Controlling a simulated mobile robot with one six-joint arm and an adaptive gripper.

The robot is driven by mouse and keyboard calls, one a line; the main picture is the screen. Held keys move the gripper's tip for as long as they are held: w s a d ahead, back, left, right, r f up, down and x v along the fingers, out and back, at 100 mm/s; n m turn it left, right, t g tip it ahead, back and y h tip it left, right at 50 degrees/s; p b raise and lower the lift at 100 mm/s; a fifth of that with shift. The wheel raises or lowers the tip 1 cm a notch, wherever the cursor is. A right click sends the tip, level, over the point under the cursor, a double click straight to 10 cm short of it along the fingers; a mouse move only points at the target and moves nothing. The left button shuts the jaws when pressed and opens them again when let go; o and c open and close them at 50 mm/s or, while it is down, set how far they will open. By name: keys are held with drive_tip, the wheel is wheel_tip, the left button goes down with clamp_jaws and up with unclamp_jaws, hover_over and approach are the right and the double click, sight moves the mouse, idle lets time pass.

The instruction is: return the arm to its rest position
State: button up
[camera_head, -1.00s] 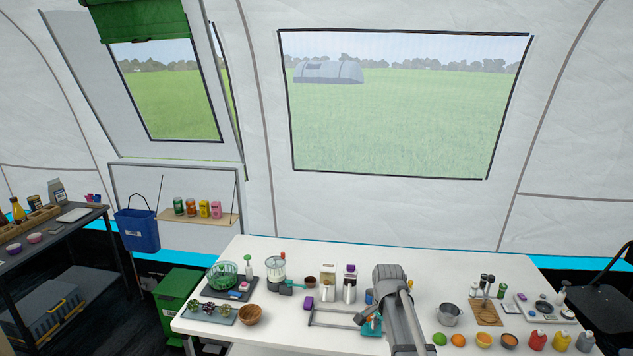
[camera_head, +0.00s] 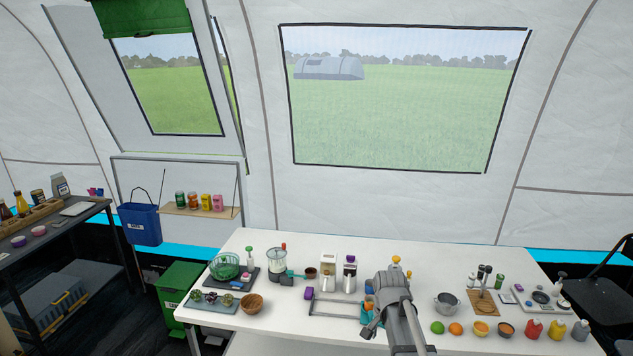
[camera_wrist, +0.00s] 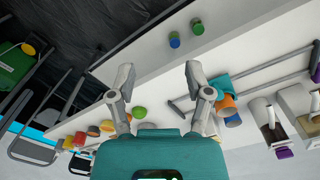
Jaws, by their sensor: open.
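My arm (camera_head: 397,312) rises from the lower edge of the head view, in front of the white table (camera_head: 290,248), with its upper joint bent over the tabletop. My gripper (camera_wrist: 158,76) shows in the wrist view with its two grey fingers spread apart and nothing between them. The wrist view is turned, with the table slanting across it. In the head view the fingers are partly hidden by the arm, so I cannot tell their exact height over the table.
A grey frame (camera_head: 335,308) and a teal item (camera_head: 366,314) lie close left of my arm. A wooden bowl (camera_head: 252,302) is farther left.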

drive_tip(key=s+a+f+n+b, duration=0.1)
drive_tip(key=s+f+n+b, duration=0.1)
drive_tip(key=s+n, duration=0.6)
drive_tip(key=shift+s+a, duration=0.15)
drive_tip(key=shift+s, duration=2.05)
